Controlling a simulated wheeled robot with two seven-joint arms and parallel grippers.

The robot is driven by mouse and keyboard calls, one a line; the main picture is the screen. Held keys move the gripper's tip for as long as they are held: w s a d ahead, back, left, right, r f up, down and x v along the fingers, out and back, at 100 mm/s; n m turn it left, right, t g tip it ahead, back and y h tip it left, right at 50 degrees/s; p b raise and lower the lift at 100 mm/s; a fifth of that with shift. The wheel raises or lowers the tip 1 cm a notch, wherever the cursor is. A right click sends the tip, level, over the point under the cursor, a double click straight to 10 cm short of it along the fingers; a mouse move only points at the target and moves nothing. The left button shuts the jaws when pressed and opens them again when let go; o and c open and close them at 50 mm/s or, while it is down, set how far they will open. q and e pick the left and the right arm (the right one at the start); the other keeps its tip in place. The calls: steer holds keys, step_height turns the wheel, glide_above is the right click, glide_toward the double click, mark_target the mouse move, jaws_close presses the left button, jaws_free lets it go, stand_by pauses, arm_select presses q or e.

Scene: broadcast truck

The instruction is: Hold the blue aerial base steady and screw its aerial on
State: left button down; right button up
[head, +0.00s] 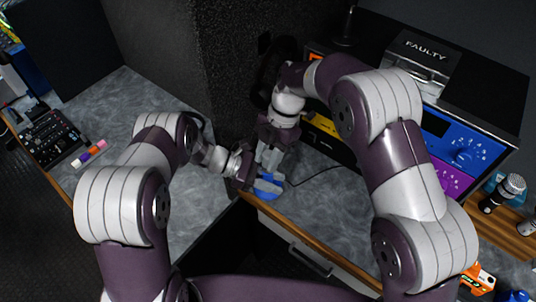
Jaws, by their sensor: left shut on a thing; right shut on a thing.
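The blue aerial base (270,191) stands on the grey worktop near its front edge, in the middle of the head view. My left gripper (257,184) reaches in from the left and is shut on the blue base, covering part of it. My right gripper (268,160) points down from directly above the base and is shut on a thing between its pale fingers. That thing, which would be the aerial, is hidden by the fingers and wrist. I cannot tell whether it touches the base.
A rack with blue and purple panels (456,145) stands at the right, with a box marked FAULTY (421,60) and a black aerial (348,25) on top. A microphone (503,192) is at the far right. A mixer (48,137) and markers (88,153) lie left. A dark pillar (232,60) stands behind.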

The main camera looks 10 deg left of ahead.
steer(key=shift+f, duration=0.55)
steer(key=m, duration=0.2)
steer(key=m+t+y, duration=0.1)
steer(key=m, duration=0.2)
steer(key=shift+t, duration=0.3)
steer(key=m, duration=0.2)
steer(key=m+t, duration=0.1)
steer(key=m, duration=0.1)
steer(key=shift+m+t+y, duration=0.3)
steer(key=shift+m, duration=0.1)
steer(key=m+t, duration=0.2)
steer(key=m, duration=0.3)
steer(key=shift+s, duration=0.15)
steer(key=shift+m, duration=0.6)
steer(key=shift+w+t, duration=0.2)
steer(key=shift+t, duration=0.1)
steer(key=o, duration=1)
